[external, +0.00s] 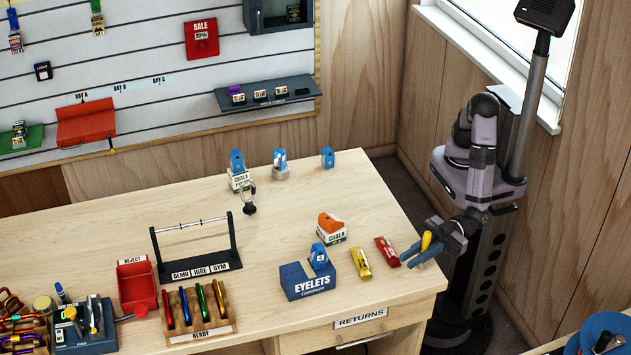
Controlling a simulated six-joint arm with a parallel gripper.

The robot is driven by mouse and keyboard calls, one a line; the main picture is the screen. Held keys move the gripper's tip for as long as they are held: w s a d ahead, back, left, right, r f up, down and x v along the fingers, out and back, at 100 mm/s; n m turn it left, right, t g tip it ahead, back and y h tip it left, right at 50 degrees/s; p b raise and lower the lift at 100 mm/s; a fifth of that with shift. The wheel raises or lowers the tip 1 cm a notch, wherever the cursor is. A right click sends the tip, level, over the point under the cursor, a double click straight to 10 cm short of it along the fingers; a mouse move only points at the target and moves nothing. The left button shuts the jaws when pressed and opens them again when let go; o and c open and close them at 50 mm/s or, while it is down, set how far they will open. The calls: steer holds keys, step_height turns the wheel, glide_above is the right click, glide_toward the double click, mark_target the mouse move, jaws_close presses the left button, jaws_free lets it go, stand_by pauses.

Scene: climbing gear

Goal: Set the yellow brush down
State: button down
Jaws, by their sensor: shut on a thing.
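My gripper (419,254) is at the right edge of the wooden table, with its blue fingers pointing left and down. It is shut on the yellow brush (426,240), whose yellow part shows upright between the fingers. The brush's lower end is hidden by the fingers, so I cannot tell whether it touches the table.
A red packet (387,252) lies just left of my gripper, with a yellow packet (361,263) beyond it. A blue EYELETS box (307,284) and a chalk block with an orange top (332,236) stand further left. The table (385,205) is bare behind the packets.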

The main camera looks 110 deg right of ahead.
steer(key=shift+f, duration=1.55)
steer(key=c, duration=1.7)
jaws_free()
steer(key=shift+f, duration=0.2)
steer(key=b+v, duration=0.1)
steer(key=v, duration=0.2)
steer(key=b+v, duration=0.1)
steer(key=v, duration=0.2)
steer(key=shift+f, duration=0.2)
steer(key=shift+o, duration=0.6)
steer(key=shift+s+d+r, duration=0.1)
steer(key=shift+s+d, duration=0.2)
steer(key=shift+s, duration=0.3)
